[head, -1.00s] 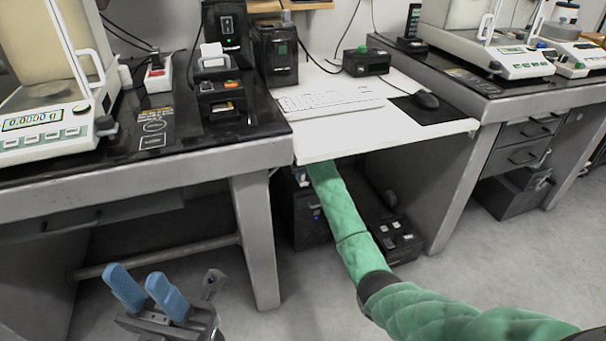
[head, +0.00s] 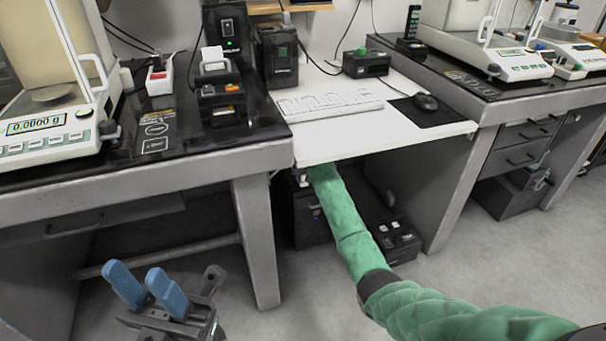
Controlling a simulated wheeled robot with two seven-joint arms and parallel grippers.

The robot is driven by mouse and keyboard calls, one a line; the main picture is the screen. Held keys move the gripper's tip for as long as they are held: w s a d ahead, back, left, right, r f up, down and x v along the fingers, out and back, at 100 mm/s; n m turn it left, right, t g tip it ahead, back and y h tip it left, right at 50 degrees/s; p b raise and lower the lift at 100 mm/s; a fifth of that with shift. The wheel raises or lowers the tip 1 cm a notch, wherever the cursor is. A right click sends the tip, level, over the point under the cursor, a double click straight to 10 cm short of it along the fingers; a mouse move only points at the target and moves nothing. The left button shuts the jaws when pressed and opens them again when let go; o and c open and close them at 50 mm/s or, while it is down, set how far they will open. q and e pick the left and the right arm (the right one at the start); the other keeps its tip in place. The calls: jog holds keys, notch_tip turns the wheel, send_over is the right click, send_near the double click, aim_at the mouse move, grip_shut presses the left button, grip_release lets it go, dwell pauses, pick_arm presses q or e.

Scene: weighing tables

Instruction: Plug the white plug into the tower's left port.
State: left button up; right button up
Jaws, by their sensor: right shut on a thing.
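The tower (head: 309,222) is a black box standing on the floor under the white desk, with a small bluish light on its front. Its upper part and its ports are hidden by the desk edge and the shade. My right arm, in a green sleeve, reaches under the desk close beside the tower; its gripper is hidden there. A small white bit (head: 303,178) shows just under the desk edge at the tower's top; I cannot tell whether it is the white plug. My left gripper (head: 147,284), with blue fingers, is open and empty at the lower left, above the floor.
The white desk (head: 400,142) hangs over the tower, with a keyboard (head: 330,105) and mouse on it. A black box with white switches (head: 394,240) stands right of my arm. Grey tables with balances flank the desk. The floor in front is clear.

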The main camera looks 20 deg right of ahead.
dwell(0.4)
jog(key=shift+p, duration=1.6)
dwell(1.1)
jog(key=shift+f+p, duration=0.3)
jog(key=shift+f, duration=0.4)
dwell(1.1)
jog(key=o, duration=1.6)
